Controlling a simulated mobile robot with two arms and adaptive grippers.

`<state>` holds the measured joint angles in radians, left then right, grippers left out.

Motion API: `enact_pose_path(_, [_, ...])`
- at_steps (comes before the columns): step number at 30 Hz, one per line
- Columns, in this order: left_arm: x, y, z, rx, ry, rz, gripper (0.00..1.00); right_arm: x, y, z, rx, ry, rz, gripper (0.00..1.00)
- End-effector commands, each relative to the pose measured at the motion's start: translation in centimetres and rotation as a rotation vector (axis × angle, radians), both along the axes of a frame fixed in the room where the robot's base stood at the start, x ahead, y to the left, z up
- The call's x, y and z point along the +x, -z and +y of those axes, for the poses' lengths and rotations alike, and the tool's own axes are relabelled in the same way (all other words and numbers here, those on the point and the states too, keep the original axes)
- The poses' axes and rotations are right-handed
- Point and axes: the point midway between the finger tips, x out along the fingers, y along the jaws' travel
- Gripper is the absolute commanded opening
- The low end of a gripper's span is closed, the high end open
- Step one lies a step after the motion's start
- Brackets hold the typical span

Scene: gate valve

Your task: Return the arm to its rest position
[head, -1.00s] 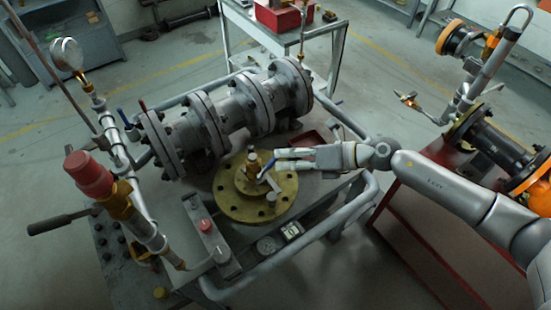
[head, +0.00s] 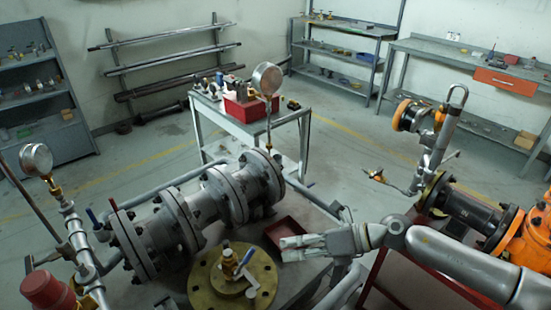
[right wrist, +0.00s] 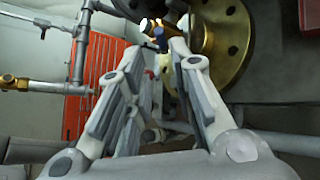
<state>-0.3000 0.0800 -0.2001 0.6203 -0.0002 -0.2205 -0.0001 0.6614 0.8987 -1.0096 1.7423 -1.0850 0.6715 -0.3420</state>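My right gripper (head: 283,248) comes in from the right in the head view, its fingers pointing left. It is beside the round brass flange (head: 201,285) and apart from it, in front of a small dark red tray (head: 282,228). On the flange stands a small brass valve (head: 229,265) with a blue lever (head: 246,258). In the right wrist view my gripper's fingers (right wrist: 160,52) are spread with nothing between them. The flange (right wrist: 235,25) shows beyond them at the top right. My left gripper is not in view.
A grey flanged pipe assembly (head: 205,208) lies on the bench left of the arm. A pressure gauge (head: 36,160) stands at far left. A red-framed stand with black and orange pipework (head: 480,220) is close to my right arm. Open floor (head: 330,150) lies behind.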

Motion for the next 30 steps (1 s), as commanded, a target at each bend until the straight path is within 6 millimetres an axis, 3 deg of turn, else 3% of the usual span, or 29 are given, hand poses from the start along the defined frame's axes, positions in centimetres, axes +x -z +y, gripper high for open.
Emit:
enact_pose_path(5, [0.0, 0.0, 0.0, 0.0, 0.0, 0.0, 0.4, 0.0, -1.1, 1.8, 0.088, 0.046, 0.015, 0.22])
enact_pose_path(9, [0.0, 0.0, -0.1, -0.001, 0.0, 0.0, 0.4, 0.5, -4.7, 5.2, 0.341, 0.209, 0.085, 0.22])
enact_pose_path(11, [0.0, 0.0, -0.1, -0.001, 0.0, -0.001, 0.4, 1.0, -6.5, 6.0, 0.478, 0.316, 0.14, 0.22])
enact_pose_path(14, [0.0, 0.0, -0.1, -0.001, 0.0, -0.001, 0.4, 2.2, -8.7, 5.5, 0.692, 0.516, 0.261, 0.22])
enact_pose_path(17, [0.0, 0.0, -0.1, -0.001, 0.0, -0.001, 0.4, 3.2, -9.2, 3.5, 0.879, 0.737, 0.407, 0.22])
enact_pose_path(20, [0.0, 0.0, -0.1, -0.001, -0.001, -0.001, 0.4, 3.4, -8.0, 0.4, 1.033, 0.973, 0.574, 0.22])
enact_pose_path(23, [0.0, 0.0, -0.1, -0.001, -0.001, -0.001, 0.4, 2.6, -5.2, -3.0, 1.153, 1.222, 0.756, 0.22])
enact_pose_path(26, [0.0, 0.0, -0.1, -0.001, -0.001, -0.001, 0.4, 0.2, -1.2, -6.2, 1.231, 1.483, 0.949, 0.22])
enact_pose_path(30, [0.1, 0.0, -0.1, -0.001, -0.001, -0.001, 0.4, -5.4, 4.4, -9.6, 1.269, 1.832, 1.211, 0.22])
